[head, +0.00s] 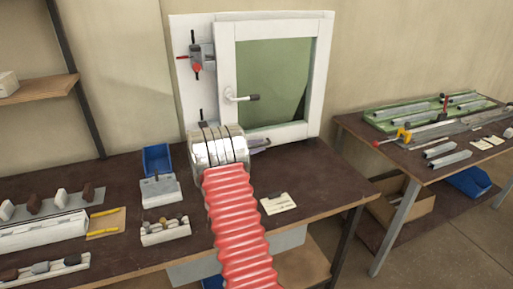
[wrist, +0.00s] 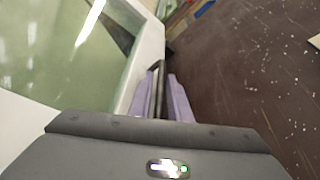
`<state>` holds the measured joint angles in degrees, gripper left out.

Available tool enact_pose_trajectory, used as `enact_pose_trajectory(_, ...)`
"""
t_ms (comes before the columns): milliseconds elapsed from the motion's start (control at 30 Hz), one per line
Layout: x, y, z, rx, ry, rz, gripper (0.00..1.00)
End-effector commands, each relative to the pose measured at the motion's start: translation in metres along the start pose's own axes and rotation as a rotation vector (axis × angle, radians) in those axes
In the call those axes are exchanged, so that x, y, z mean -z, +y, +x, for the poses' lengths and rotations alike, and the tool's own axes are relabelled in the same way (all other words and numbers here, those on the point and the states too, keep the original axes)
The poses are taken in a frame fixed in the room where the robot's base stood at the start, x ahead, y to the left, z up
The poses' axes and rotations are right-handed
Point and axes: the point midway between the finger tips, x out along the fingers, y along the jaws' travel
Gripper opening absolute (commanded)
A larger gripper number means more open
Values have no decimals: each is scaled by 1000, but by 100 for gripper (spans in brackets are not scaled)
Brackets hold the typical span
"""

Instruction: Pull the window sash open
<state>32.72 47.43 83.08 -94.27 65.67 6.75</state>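The window sash (head: 226,70) is a white frame around a greenish pane, set in a white outer frame. My gripper (head: 262,142) is low at the sash's bottom edge, mostly hidden by my silver wrist. In the wrist view the two lavender fingers (wrist: 161,85) have a narrow dark strip between them, beside the white frame (wrist: 150,42). I cannot tell whether that strip is held. The pane (wrist: 60,45) fills the upper left there. Any gap around the sash is unclear.
A red-handled clamp (head: 197,60) is on the frame's left. On the brown bench (head: 335,195) are a blue bin (head: 157,158), a white block (head: 160,189), a tray of small parts (head: 165,230) and a card (head: 278,203). A second table (head: 412,163) with metal profiles stands right.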

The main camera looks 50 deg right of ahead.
Motion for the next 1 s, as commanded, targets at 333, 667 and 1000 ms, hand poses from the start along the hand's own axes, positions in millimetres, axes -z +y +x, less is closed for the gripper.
enact_pose_trajectory(333, 0, 0, 0, 0, 0, 0, 2)
enact_pose_trajectory(667, 0, 0, -1, 0, 1, 0, 0)
enact_pose_trajectory(1000, 1, -1, -2, -1, 4, 0, 0)
